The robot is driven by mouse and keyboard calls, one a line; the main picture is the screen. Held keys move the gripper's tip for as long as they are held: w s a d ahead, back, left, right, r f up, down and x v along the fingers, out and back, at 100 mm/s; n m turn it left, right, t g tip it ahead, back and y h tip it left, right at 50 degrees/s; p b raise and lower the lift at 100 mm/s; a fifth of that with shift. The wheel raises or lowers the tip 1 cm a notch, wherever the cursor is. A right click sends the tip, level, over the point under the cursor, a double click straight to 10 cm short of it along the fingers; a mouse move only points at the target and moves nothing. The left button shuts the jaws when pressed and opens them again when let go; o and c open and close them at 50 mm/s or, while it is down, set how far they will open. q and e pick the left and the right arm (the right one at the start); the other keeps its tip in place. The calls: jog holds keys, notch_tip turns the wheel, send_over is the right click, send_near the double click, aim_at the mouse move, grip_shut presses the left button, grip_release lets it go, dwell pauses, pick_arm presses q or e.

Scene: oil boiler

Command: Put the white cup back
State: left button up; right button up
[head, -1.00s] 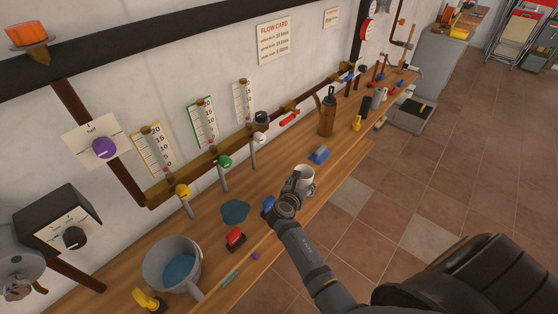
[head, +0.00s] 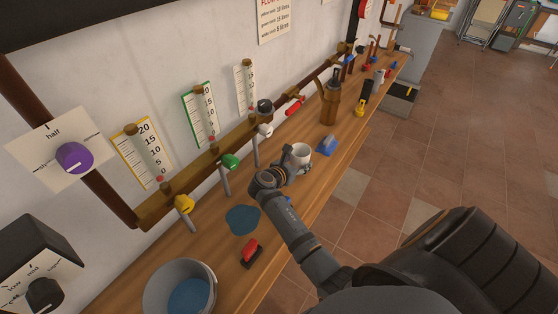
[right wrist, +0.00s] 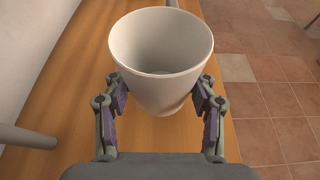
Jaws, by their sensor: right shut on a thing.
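The white cup (head: 301,152) is upright, beside the blue-handled block on the wooden bench in the head view. In the right wrist view the white cup (right wrist: 160,75) is between the two fingers, its open mouth facing up, and looks empty. My right gripper (head: 291,163) is shut on the cup's sides, and its purple-padded fingers (right wrist: 163,105) touch the cup left and right. I cannot tell whether the cup rests on the bench or hangs just above it. My left gripper is not in view.
The bench (head: 205,250) runs along the wall, with a blue puddle-like patch (head: 242,220), a red-handled block (head: 251,253) and a grey bucket (head: 180,290) nearer. Yellow (head: 184,203), green (head: 230,160) and white (head: 266,130) taps stand over it. A brown jug (head: 330,103) stands farther along.

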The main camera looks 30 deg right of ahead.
notch_tip(320, 180, down, 2)
jog(key=shift+s+f, duration=0.1)
jog(key=w, duration=0.2)
jog(key=w+a, duration=0.1)
jog(key=shift+w+a, duration=0.2)
jog(key=shift+w, duration=0.15)
jog(key=shift+w+a, duration=0.15)
jog(key=shift+w, duration=0.15)
jog(key=shift+w+a, duration=0.1)
jog(key=shift+w, duration=0.15)
jog(key=w, duration=0.1)
jog(key=w+a+b, duration=0.1)
jog(key=shift+w+a, duration=0.1)
jog(key=shift+w, duration=0.3)
jog(key=shift+f, duration=0.55)
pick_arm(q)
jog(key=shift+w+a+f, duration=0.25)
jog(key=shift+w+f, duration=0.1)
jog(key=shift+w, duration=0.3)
pick_arm(e)
jog(key=shift+s, duration=0.1)
